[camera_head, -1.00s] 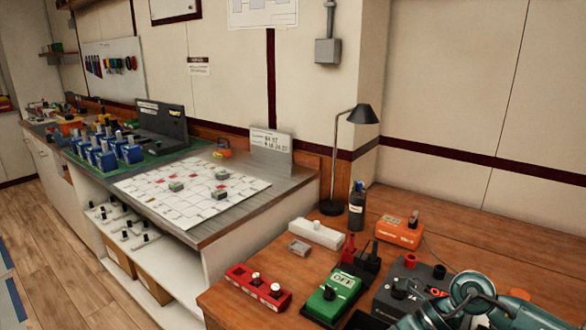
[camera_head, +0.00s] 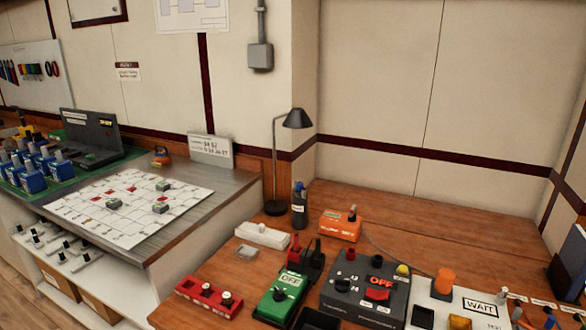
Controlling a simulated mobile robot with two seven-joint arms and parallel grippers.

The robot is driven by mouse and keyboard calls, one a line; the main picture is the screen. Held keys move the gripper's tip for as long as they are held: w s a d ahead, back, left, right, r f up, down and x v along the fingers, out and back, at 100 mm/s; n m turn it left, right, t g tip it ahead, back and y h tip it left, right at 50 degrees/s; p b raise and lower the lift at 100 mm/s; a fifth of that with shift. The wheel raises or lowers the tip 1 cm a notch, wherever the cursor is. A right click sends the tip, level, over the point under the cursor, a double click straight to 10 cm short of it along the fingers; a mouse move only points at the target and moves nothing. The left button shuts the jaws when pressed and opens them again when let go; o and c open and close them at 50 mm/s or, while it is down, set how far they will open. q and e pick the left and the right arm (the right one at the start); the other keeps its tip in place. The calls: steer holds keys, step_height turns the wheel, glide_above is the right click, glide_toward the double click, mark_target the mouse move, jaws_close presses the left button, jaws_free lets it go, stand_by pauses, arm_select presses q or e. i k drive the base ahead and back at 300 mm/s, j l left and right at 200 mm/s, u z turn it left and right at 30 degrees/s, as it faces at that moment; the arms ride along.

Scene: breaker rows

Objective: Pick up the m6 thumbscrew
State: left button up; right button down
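No part is clearly marked as the m6 thumbscrew, and I cannot tell for sure which one it is. A red block (camera_head: 190,286) at the front left of the wooden bench holds small knob-headed parts. Neither of my grippers is in the view.
Right of the red block are a green box (camera_head: 270,309) marked OFF, a dark grey switch box (camera_head: 345,300) and a white panel (camera_head: 425,298) marked WAIT. The back-right wood is clear.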

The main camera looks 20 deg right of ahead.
mark_target(503, 293)
steer(key=z, duration=3.1)
